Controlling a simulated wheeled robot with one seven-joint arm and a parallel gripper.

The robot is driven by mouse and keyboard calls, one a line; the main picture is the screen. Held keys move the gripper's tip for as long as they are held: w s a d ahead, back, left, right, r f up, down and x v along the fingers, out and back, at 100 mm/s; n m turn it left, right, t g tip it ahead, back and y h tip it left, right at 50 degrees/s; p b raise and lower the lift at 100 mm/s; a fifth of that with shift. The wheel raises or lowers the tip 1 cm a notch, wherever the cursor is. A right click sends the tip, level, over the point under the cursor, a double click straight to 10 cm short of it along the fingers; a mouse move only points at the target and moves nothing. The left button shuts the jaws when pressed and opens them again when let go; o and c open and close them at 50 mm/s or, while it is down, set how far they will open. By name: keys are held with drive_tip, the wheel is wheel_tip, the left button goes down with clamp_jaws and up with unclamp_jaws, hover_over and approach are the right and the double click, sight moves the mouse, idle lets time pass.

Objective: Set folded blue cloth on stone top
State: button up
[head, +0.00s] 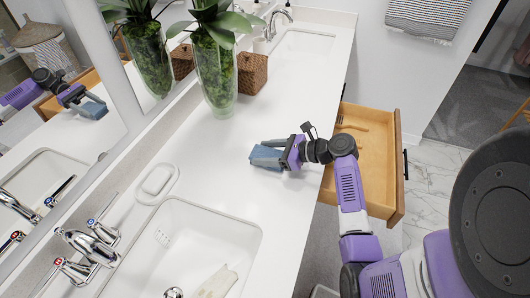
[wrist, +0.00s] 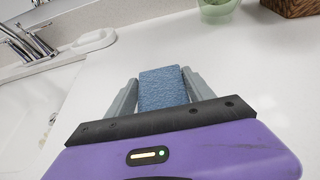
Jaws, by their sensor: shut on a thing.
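The folded blue cloth (head: 264,156) is between the fingers of my gripper (head: 270,150) in the head view. It also shows in the wrist view (wrist: 162,88), with one grey finger on each side. My gripper is shut on it. The white stone top (head: 228,150) lies beneath the cloth, between the sink and the plant vase. The cloth is low over the top; I cannot tell whether it touches it. The part of the cloth nearest the gripper body is hidden in the wrist view.
A near sink (head: 190,250) with a faucet and a soap dish (head: 157,182) are to the left. A glass plant vase (head: 214,75) and a brown woven box (head: 252,73) stand farther back. An open wooden drawer (head: 370,160) juts out under my arm. The counter around the cloth is clear.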

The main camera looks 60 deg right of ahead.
drive_tip(key=shift+f, duration=0.15)
drive_tip(key=o, duration=1.3)
drive_tip(key=shift+o, duration=0.2)
drive_tip(key=shift+r, duration=0.2)
drive_tip(key=v, duration=1.2)
drive_tip(key=shift+b, duration=0.35)
